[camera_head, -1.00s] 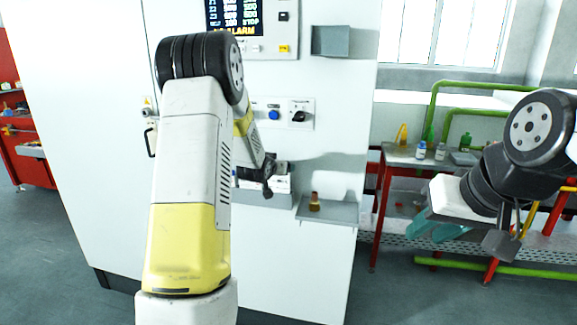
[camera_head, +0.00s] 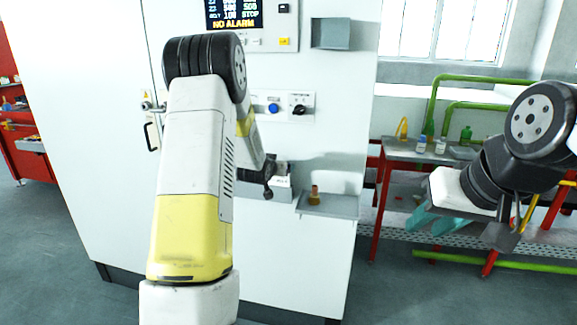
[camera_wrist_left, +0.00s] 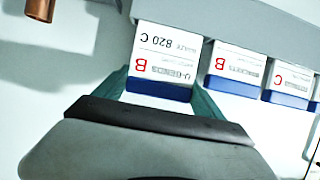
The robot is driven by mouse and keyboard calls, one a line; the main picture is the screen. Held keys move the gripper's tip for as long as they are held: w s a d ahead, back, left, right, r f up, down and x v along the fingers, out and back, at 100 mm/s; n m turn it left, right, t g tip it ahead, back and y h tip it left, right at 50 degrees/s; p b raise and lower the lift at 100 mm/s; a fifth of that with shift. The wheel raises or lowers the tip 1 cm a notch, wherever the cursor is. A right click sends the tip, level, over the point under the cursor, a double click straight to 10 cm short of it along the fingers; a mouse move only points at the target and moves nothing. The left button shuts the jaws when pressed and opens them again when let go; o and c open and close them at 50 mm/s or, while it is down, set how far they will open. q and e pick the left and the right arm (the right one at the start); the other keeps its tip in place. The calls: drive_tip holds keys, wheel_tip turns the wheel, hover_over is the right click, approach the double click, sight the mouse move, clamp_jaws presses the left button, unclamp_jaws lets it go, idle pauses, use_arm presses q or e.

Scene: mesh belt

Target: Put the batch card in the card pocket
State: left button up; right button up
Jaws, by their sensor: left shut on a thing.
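The batch card (camera_wrist_left: 162,62) is white with a blue lower band and reads "U-BENDS 820 C" with a red B. In the left wrist view, the teal fingers of my left gripper (camera_wrist_left: 162,92) are shut on its sides. Its upper edge meets a grey rack (camera_wrist_left: 222,18). In the head view this gripper is mostly hidden behind my left arm, by the cabinet front. A grey box-like holder (camera_head: 331,33) is fixed high on the cabinet; I cannot tell whether it is the card pocket. My right gripper (camera_head: 434,220) hangs open and empty at the right.
Two similar cards, one marked brackets (camera_wrist_left: 236,67) and one marked C (camera_wrist_left: 289,82), sit close beside the held card. A small grey shelf (camera_head: 328,206) with a brass-coloured piece (camera_head: 315,194) juts from the cabinet. A red-framed bench (camera_head: 400,150) stands right.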

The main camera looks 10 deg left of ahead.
use_arm(q)
drive_tip(key=shift+f, duration=1.2)
drive_tip(key=o, duration=1.3)
drive_tip(key=shift+o, duration=0.2)
drive_tip(key=v, duration=0.7)
drive_tip(key=shift+s+r, duration=0.2)
drive_tip(key=shift+s, duration=0.15)
drive_tip(key=s+d+r+g, duration=0.3)
drive_tip(key=s+r, duration=0.7)
drive_tip(key=s, duration=0.2)
drive_tip(key=s+d+r+g+h, duration=0.1)
drive_tip(key=s+d+g, duration=0.1)
drive_tip(key=s, duration=1)
drive_tip(key=s+d+r+g, duration=0.1)
drive_tip(key=s+d+g, duration=0.1)
drive_tip(key=s, duration=1.1)
drive_tip(key=shift+d+r+h, duration=0.35)
drive_tip(key=shift+d+h, duration=0.05)
drive_tip(key=shift+d, duration=0.2)
